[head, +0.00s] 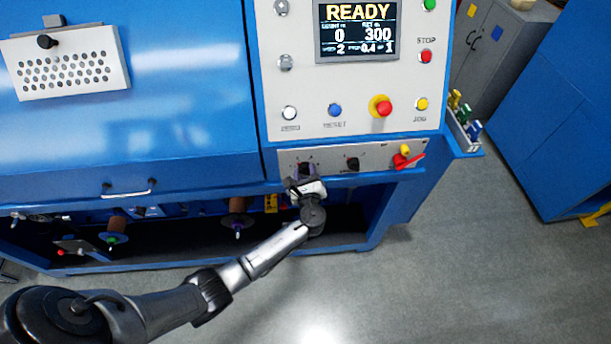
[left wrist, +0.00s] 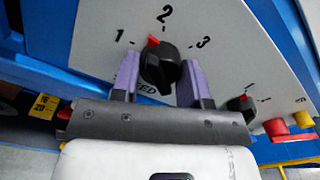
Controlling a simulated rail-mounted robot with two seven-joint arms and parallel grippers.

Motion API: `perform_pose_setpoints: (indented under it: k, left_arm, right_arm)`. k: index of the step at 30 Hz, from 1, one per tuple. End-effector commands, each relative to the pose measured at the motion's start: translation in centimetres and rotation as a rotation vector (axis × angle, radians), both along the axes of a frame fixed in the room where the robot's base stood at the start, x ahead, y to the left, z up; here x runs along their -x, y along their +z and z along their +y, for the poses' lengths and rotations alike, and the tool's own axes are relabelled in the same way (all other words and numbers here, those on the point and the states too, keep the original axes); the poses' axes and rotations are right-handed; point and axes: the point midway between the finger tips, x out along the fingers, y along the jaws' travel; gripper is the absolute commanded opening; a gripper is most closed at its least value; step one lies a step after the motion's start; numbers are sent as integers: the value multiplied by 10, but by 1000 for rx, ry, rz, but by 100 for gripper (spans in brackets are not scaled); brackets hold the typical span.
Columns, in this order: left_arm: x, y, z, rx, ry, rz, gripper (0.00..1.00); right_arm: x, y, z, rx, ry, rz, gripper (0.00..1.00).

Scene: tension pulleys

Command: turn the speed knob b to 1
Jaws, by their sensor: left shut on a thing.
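The black speed knob (left wrist: 160,68) sits on the light panel with the marks 1, 2 and 3 around it. Its red pointer (left wrist: 152,40) points up and left, between 1 and 2. My left gripper (left wrist: 160,82) is shut on this knob, one purple finger on each side; the label below is partly hidden. In the head view my left gripper (head: 305,175) is at the left of the lower control strip and covers much of the knob. The display (head: 357,28) shows READY, with a small 2 at its lower left. My right gripper is not in view.
A second black knob (head: 352,164) is to the right on the same strip. Beyond it is a red lever (head: 408,160) with a yellow part. Buttons, including a red emergency stop (head: 381,107), are above. Open floor (head: 450,260) lies in front.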

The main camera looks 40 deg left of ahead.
Motion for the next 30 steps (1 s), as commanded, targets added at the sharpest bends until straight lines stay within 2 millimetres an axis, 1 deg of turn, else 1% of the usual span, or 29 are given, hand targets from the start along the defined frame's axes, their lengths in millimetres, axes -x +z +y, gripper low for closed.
perform_pose_setpoints:
  k: [1,15,21,30]
  left_arm:
    - [0,-4,0,32,0,-35,18]
    - [0,-3,-1,303,0,-320,18]
    - [0,-2,-1,377,0,-398,18]
    - [0,0,0,431,1,-456,18]
  right_arm:
    - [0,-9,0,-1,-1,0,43]
    - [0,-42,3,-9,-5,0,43]
    - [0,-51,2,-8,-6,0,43]
    - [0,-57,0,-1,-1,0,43]
